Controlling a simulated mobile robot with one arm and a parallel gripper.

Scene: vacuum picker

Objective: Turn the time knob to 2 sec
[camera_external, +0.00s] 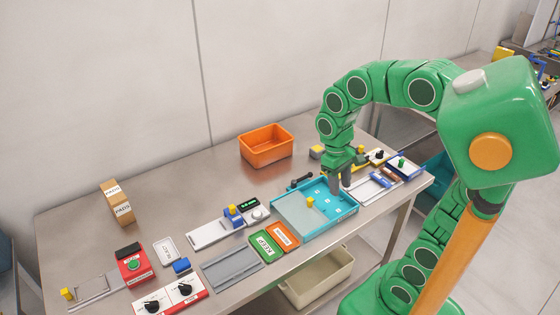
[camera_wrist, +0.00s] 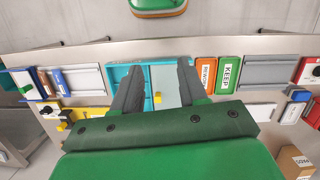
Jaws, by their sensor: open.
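A white panel (camera_external: 170,298) with two black dials stands at the front left of the bench in the external view: a left dial (camera_external: 152,306) and a right dial (camera_external: 185,289). Their labels are too small to read, so I cannot tell which is the time knob. Another black knob (camera_external: 379,154) sits on a pale panel at the right, beside a blue box with a green knob (camera_external: 401,163). My gripper (camera_external: 340,184) is open and empty over the right part of a teal tray (camera_external: 290,231). Its spread fingers also show in the wrist view (camera_wrist: 160,67).
KEEP (camera_external: 266,246) and orange (camera_external: 283,235) bins, a grey tray (camera_external: 231,268), and a red box with a green button (camera_external: 133,266) stand to the left. An orange crate (camera_external: 266,146) is behind. The back left bench is mostly clear.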

